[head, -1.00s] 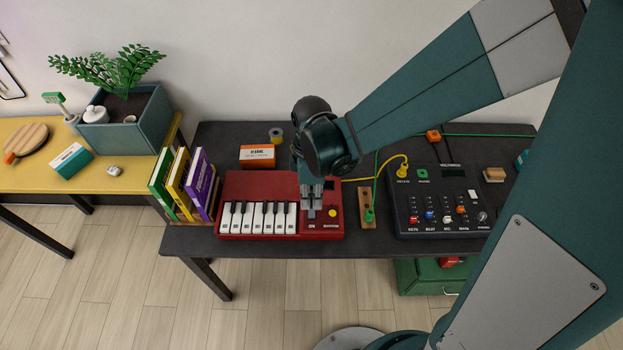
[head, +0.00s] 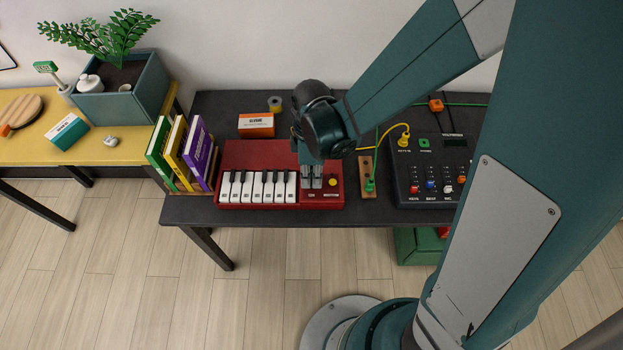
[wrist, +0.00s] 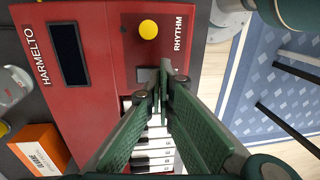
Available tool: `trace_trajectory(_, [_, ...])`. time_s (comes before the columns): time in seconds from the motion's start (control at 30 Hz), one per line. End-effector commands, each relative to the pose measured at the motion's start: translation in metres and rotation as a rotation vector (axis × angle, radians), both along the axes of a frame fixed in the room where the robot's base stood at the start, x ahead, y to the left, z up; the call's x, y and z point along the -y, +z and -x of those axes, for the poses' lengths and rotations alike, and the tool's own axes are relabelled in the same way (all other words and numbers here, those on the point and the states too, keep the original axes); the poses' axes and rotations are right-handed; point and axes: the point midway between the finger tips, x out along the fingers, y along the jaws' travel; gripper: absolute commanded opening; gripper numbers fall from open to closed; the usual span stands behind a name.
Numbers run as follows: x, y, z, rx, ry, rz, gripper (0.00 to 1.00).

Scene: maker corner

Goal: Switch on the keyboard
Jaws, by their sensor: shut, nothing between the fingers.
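The red keyboard (head: 262,150) lies on the dark table, its white and black keys along the front left. It also fills much of the wrist view (wrist: 95,95), with a dark, blank display (wrist: 68,54), a yellow button (wrist: 148,29) marked RHYTHM and a grey switch (wrist: 147,75). In the head view the yellow button (head: 333,182) is right of my gripper. My gripper (head: 311,186) is shut and empty, pointing down over the control panel. In the wrist view its fingertips (wrist: 165,86) are beside the grey switch and partly cover it. I cannot tell whether they touch it.
Upright books (head: 182,152) stand left of the keyboard. An orange-and-white box (head: 256,125) and a tape roll (head: 275,104) lie behind it. A wooden strip (head: 367,180) with a green plug, cables and a black mixer (head: 425,178) are to the right.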

Motion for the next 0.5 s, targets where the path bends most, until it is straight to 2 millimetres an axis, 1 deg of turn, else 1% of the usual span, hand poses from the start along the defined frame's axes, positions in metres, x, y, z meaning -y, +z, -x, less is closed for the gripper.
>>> trace_trajectory(0.23, [0.0,-0.009,0.0042,0.071,0.0,0.001,0.0])
trace_trajectory(0.5, [0.0,-0.0068,0.0025,0.069,-0.001,0.0,0.0])
